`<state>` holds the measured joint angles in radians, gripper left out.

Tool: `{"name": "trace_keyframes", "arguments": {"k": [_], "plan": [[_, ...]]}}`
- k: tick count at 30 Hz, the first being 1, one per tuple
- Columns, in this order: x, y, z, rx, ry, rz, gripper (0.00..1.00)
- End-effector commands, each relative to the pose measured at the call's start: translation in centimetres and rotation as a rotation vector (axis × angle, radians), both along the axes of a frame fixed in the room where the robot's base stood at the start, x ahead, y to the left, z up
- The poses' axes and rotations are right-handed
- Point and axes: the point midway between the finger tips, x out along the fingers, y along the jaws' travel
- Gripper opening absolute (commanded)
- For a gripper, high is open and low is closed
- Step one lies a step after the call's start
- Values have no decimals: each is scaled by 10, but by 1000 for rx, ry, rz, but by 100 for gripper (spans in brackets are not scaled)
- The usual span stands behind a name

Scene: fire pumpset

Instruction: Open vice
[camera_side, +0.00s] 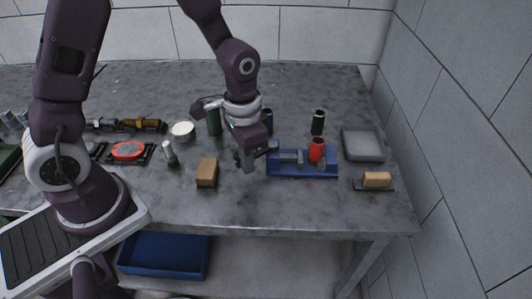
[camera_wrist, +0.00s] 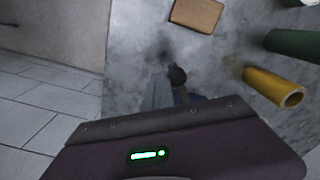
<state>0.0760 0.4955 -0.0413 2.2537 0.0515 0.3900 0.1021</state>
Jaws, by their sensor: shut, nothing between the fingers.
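The blue vice (camera_side: 290,173) sits on the grey table, right of centre in the side view. A red cylinder (camera_side: 317,150) stands upright at its jaws; whether they grip it I cannot tell. My gripper (camera_side: 249,168) points down at the vice's left end, close to the handle side. It is shut and empty. In the wrist view a dark knob on a short rod, likely the vice handle (camera_wrist: 177,76), shows just past the gripper's edge, with a sliver of blue beside it. The gripper body hides most of the vice there, and I cannot tell whether the fingers touch the handle.
A brown block (camera_side: 207,172) lies left of my gripper. A green cylinder (camera_side: 214,122) stands behind it. A black cylinder (camera_side: 318,122), a grey tray (camera_side: 363,146) and a wooden-handled tool (camera_side: 376,180) are to the right. A yellow tube (camera_wrist: 272,87) shows in the wrist view.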

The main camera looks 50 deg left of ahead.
Motion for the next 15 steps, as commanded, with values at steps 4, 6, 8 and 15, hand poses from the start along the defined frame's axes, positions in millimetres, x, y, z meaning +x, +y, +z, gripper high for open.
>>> {"name": "trace_keyframes", "arguments": {"k": [4,6,8,15], "plan": [[-6,5,-3,4,21,1,0],[-6,8,-3,3,20,3,0],[-7,11,-3,3,20,3,0],[-8,21,-2,3,19,2,0]]}}
